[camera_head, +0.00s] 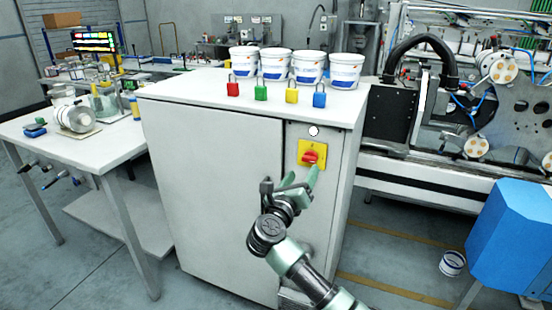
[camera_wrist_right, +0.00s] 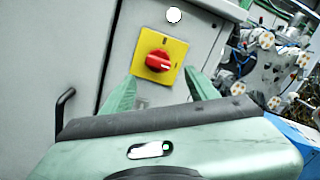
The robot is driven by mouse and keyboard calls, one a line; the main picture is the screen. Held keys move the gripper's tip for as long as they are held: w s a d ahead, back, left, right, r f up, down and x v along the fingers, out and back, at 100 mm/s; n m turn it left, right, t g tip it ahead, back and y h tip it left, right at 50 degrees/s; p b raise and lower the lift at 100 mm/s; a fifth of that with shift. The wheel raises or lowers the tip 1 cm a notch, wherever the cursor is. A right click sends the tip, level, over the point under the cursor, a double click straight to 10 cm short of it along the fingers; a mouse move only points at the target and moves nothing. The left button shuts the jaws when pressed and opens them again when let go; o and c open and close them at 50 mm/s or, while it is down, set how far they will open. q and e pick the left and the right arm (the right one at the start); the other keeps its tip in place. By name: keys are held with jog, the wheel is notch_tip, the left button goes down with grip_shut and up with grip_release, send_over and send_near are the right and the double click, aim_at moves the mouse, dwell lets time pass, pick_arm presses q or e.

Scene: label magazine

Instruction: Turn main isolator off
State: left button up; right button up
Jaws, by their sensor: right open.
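The main isolator is a red rotary knob (camera_head: 312,156) on a square yellow plate (camera_head: 304,149), on the front of a white cabinet (camera_head: 213,170). In the right wrist view the knob (camera_wrist_right: 158,60) shows between and beyond my fingertips, its grip lying roughly sideways across the yellow plate (camera_wrist_right: 175,44). My right gripper (camera_head: 298,178) is open and just below and in front of the plate; its green fingers (camera_wrist_right: 162,92) point towards the knob. I cannot tell whether a finger touches the plate. My left gripper is not in view.
Red, green, yellow and blue padlocks (camera_head: 320,97) stand along the cabinet top's front edge, with several white tubs (camera_head: 308,68) behind. A white round lamp (camera_head: 314,131) sits above the isolator. A table (camera_head: 70,150) stands left, a machine right, and a blue box (camera_head: 515,235) at lower right.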

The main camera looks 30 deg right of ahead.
aim_at(308, 161)
jog(key=shift+m, duration=0.4)
jog(key=b+x, duration=0.2)
jog(key=x, duration=0.4)
jog(key=shift+w+d+r+b, duration=0.1)
jog(key=shift+w+b, duration=0.3)
jog(key=shift+w+d+r, duration=0.1)
jog(key=shift+w+d, duration=0.2)
jog(key=shift+d, duration=0.1)
jog(key=shift+c, duration=0.3)
